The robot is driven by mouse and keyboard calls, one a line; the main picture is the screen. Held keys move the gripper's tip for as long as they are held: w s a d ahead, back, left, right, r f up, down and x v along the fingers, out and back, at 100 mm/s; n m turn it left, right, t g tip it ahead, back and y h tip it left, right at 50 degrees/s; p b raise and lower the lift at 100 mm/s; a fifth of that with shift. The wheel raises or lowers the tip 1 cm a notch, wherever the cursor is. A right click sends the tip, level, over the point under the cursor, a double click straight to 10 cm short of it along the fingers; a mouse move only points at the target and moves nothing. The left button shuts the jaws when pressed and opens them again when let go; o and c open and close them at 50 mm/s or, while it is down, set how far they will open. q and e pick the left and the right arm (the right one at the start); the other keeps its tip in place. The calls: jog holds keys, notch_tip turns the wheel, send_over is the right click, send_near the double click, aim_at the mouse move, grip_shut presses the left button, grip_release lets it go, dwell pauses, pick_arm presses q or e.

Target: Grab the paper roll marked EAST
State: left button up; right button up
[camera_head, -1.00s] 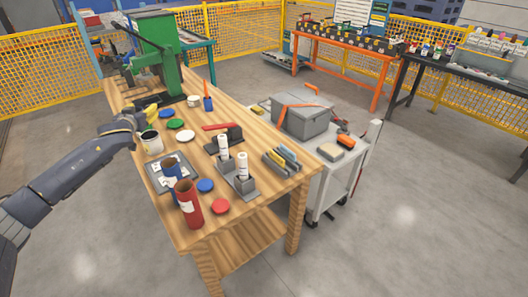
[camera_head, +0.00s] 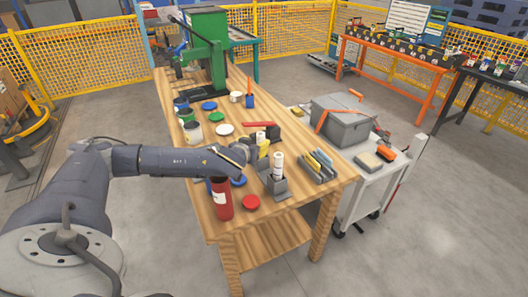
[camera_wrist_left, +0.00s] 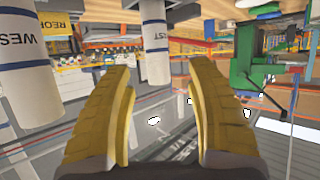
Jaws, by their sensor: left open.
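In the left wrist view, which looks upside down, a white paper roll (camera_wrist_left: 155,45) whose label shows only "ST" stands beyond my left gripper (camera_wrist_left: 160,70), roughly in line with the gap between the fingers. A roll marked WEST (camera_wrist_left: 32,70) is nearer, at the left edge. The yellow fingers are open, with nothing between them. In the head view one white roll (camera_head: 277,165) stands upright in a grey holder (camera_head: 278,187). My left gripper (camera_head: 262,149) is just left of and behind it, covering most of the other roll's place. My right gripper is out of view.
A red tube (camera_head: 221,198) stands under my left forearm, near a red disc (camera_head: 250,202). White cups and coloured lids stand farther back. The wooden table's (camera_head: 316,204) front right corner is clear.

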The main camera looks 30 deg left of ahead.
aim_at(259, 142)
pick_arm(q)
jog(key=shift+x, duration=3.05)
jog(key=shift+d+f, duration=0.1)
jog(key=shift+d, duration=0.05)
grip_shut()
